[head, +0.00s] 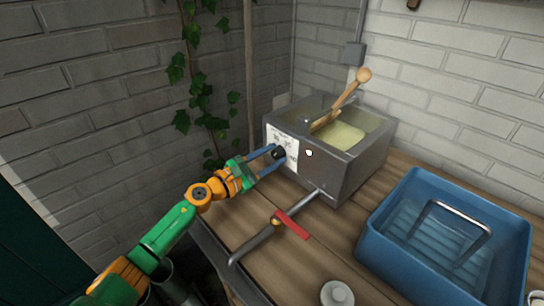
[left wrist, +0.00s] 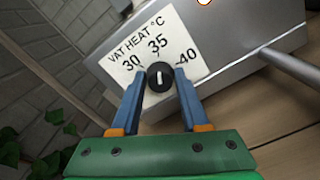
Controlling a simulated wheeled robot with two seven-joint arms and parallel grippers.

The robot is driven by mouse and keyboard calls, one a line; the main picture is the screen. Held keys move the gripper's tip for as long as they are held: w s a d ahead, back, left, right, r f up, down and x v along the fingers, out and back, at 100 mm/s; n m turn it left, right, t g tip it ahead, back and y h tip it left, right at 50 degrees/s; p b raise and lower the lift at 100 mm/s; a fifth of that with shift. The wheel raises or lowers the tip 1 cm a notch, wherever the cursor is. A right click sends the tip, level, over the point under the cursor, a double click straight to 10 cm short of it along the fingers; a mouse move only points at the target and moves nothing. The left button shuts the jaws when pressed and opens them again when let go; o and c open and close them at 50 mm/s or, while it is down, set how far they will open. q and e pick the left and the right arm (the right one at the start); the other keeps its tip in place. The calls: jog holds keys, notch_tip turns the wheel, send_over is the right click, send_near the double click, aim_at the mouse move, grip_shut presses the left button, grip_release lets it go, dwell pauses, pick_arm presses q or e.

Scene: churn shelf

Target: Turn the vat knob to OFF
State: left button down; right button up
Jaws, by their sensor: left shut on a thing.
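The grey metal vat (head: 345,170) stands on the wooden bench against the wall, with a pale yellow mass and a wooden paddle in it. Its black round knob (left wrist: 159,77) sits on a white VAT HEAT °C label (left wrist: 150,45) marked 30, 35 and 40. The knob's white pointer line stands nearly upright in the left wrist view, towards 35. No OFF mark shows; the lower part of the dial is hidden. My left gripper (head: 268,162) is at the vat's label face, its blue fingers shut on the knob from both sides. My right gripper is not in view.
A metal outlet pipe with a red valve handle (head: 291,224) sticks out from the vat's front, close to my left arm. A blue tub (head: 378,248) stands at the right. A white lidded thing (head: 337,293) is at the bottom. Ivy (head: 197,95) hangs on the wall.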

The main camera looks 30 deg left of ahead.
pick_arm(q)
jog(key=shift+n, duration=0.3)
jog(key=n, duration=0.5)
jog(key=shift+a+p, duration=0.1)
jog(key=shift+p, duration=0.2)
jog(key=n+p, duration=0.1)
jog(key=n, duration=0.5)
jog(key=n+p, duration=0.1)
jog(key=n, duration=0.5)
jog(key=shift+a+n+p, duration=0.15)
jog(key=shift+n+p, duration=0.15)
jog(key=shift+p, duration=0.05)
jog(key=n+p, duration=0.1)
jog(key=n, duration=0.4)
jog(key=shift+f+n, duration=0.15)
jog(key=shift+n, duration=0.15)
jog(key=shift+c, duration=2.1)
grip_release()
jog(key=shift+w, duration=0.15)
